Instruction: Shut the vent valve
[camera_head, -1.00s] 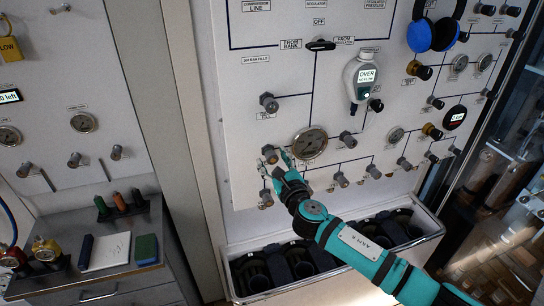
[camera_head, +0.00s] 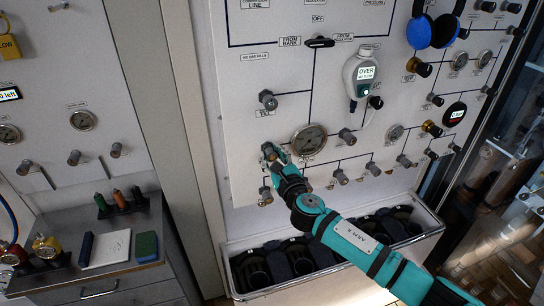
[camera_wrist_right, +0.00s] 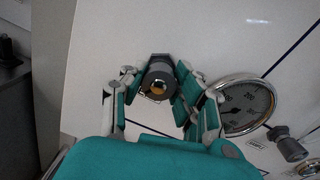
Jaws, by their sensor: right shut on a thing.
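The fill panel (camera_head: 240,90) is a white upright board with several grey valve knobs, gauges and black lines. My right gripper (camera_head: 270,155) is at the left side of the panel, its fingers around a small grey valve knob (camera_head: 268,148) left of a round gauge (camera_head: 309,140). In the right wrist view my gripper (camera_wrist_right: 158,90) has its fingers on both sides of the knob (camera_wrist_right: 158,78), which has a brass-coloured centre. I cannot read a label for this knob, so I cannot tell if it is the vent valve. My left gripper is out of view.
Another valve knob (camera_head: 266,195) sits just below the gripper. A bin of dark cylinders (camera_head: 228,260) stands below. A metal cabinet (camera_head: 150,278) stands at the left.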

